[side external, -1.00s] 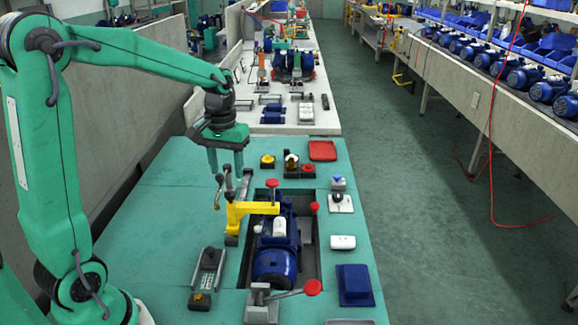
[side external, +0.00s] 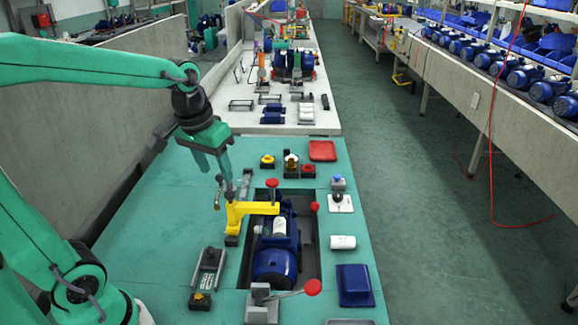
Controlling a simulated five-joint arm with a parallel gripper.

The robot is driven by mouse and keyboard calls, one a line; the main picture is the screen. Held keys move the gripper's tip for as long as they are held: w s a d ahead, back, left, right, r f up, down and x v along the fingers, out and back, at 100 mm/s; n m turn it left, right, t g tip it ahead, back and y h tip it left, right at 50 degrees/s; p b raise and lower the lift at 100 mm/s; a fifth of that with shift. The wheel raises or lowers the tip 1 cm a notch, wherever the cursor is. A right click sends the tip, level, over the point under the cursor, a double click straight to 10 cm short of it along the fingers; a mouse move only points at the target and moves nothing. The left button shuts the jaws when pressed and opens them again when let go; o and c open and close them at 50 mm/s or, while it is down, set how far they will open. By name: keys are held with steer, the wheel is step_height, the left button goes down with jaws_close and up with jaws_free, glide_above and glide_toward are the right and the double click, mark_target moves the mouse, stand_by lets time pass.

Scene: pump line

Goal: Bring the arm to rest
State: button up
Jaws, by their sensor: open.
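My gripper (side external: 217,163) hangs above the left part of the green work table (side external: 155,225), in the side external view. It points down, tilted a little, with its jaws apart and nothing seen between them. A blue pump motor (side external: 273,266) sits in the recess of the table, right of and nearer than the gripper. I cannot tell the gripper's exact height.
A red-knobbed toggle clamp (side external: 263,305) stands at the recess's near edge. A pendant-like box (side external: 208,268) lies left of the recess. A blue tray (side external: 354,285), a white block (side external: 342,242) and a red tray (side external: 322,150) lie to the right. The table's left side is bare.

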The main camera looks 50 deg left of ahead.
steer(key=s+d+m+t, duration=0.3)
steer(key=s+d, duration=0.1)
steer(key=s, duration=0.4)
steer(key=shift+s+d+r, duration=0.15)
steer(key=shift+d+r, duration=0.2)
steer(key=shift+r, duration=0.1)
